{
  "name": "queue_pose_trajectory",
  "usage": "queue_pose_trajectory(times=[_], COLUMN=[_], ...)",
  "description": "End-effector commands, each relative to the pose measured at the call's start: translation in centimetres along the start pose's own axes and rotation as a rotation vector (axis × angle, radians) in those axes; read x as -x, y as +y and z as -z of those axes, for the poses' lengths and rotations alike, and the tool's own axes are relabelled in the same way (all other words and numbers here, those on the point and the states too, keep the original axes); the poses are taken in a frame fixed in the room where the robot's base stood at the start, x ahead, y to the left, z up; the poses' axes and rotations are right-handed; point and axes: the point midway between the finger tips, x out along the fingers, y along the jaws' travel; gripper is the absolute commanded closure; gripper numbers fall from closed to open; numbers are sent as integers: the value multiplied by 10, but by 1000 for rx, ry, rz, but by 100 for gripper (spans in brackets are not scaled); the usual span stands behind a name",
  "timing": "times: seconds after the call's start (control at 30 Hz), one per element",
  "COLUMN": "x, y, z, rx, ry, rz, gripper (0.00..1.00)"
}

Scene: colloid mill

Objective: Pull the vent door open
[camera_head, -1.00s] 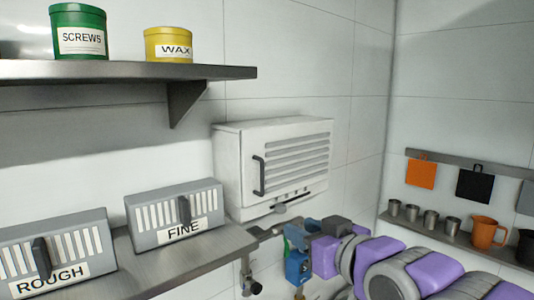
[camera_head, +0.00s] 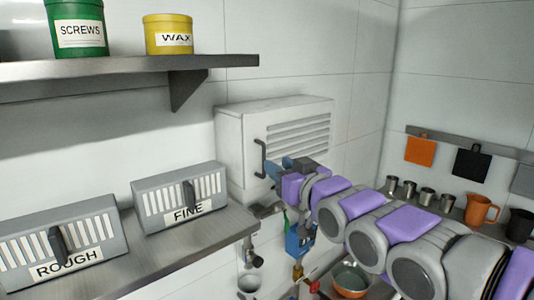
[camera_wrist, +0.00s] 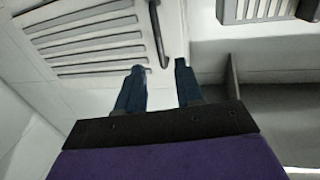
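The vent door is the louvred front (camera_head: 298,140) of a white wall box (camera_head: 230,150). Its dark vertical bar handle (camera_head: 261,158) is on the door's left side. My gripper (camera_head: 273,169) is at the handle's lower right, and my arm covers the door's lower part. In the wrist view the slats (camera_wrist: 95,45) fill the upper left. The handle (camera_wrist: 158,35) comes down to the gap between the two blue fingertips of my gripper (camera_wrist: 160,67). The fingers are apart and hold nothing. I cannot tell whether the handle's end is between the tips or just beyond them. The door looks shut.
A metal counter (camera_head: 185,258) with the ROUGH box (camera_head: 62,240) and FINE box (camera_head: 180,198) is at left. A wall shelf (camera_head: 120,72) holds a SCREWS tin (camera_head: 78,30) and a WAX tin (camera_head: 168,35). Pipe fittings (camera_head: 252,256) and a bowl (camera_head: 350,279) are below my arm.

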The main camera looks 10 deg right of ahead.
Motion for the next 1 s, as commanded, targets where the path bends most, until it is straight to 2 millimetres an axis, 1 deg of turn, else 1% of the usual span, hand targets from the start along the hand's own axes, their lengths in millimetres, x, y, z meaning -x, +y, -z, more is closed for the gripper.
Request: queue_pose_trajectory(times=[0.03,0.2,0.4,0.6,0.87,0.9,1.0], x=[-10,-34,-55,-64,-66,-66,-66], y=[-1,0,0,-1,-1,-1,-1], z=[0,1,0,1,1,1,1], rx=[2,2,1,2,2,2,2], ry=[-4,-2,-2,1,1,1,1], rz=[3,0,0,1,0,0,0], gripper=[64,64,64,64,64,65,74])
